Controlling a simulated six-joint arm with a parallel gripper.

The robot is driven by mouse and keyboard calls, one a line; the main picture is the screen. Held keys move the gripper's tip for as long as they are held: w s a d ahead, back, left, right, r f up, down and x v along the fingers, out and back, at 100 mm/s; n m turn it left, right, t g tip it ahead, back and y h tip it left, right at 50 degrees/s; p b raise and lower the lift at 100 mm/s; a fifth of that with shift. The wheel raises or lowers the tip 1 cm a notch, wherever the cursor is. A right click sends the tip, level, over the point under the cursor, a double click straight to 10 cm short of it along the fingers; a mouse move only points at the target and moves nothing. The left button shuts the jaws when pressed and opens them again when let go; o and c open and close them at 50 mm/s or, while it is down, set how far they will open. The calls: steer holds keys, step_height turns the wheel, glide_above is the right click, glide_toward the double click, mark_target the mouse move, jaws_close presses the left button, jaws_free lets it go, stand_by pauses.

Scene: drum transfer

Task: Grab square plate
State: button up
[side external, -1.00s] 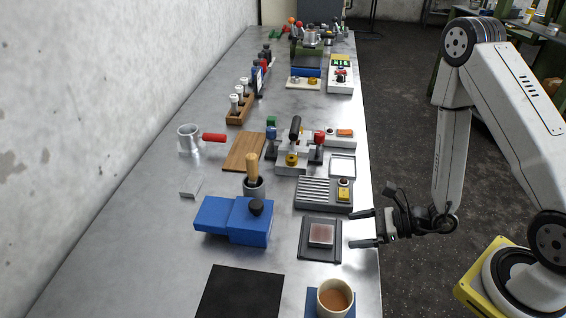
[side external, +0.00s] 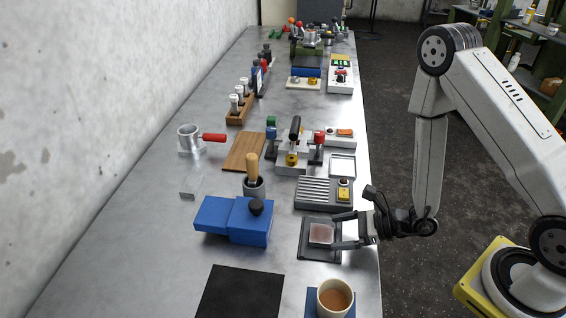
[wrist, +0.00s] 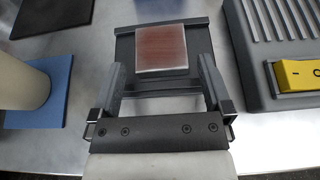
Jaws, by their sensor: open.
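The square plate (side external: 321,233) is small, reddish-brown with a pale metal rim. It lies on a dark grey holder (side external: 308,252) near the table's right edge. It also shows in the wrist view (wrist: 162,48), ahead of the fingers. My gripper (side external: 334,230) is open, with its fingertips over the holder and at the near side of the plate. In the wrist view my gripper (wrist: 160,75) has one finger on each side of the plate's near edge, with nothing held between them. Whether the fingers touch the holder is not clear.
A grey ribbed unit with a yellow switch (side external: 343,192) stands just beyond the holder. A cup of tea (side external: 335,298) on a blue mat stands on the other side. A blue box (side external: 232,220) is to the left. Bare table lies between.

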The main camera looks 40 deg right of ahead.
mark_target(322, 233)
steer(key=shift+x, duration=1.85)
jaws_close()
